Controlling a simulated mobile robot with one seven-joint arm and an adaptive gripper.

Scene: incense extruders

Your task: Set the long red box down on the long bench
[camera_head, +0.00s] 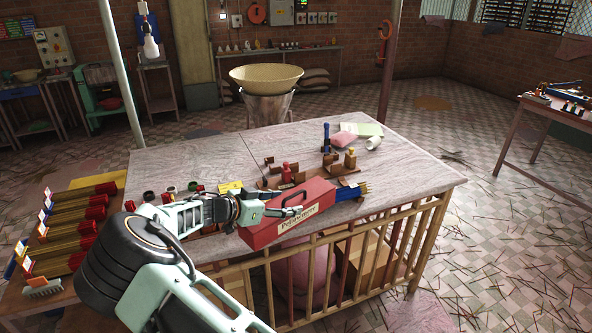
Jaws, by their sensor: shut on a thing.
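The long red box (262,236), with a pale lettered label on its near side, is at the near edge of the large wood-topped table (215,160). I cannot tell whether it rests on the top or hangs just over it. My gripper (292,211) is at the box's upper side and shut on it; the fingers are small and partly hard to make out. My arm reaches in from the lower left and hides part of the table's near edge. A long narrow bench (318,49) stands along the back wall; I cannot tell which of the two is the long bench.
Small jars (171,191), wooden pieces (270,181) and a blue bundle (351,192) lie around the box. A wide bowl (266,75) stands behind the table. Red-tipped bundles (75,213) lie at left. The table's left rear top is clear.

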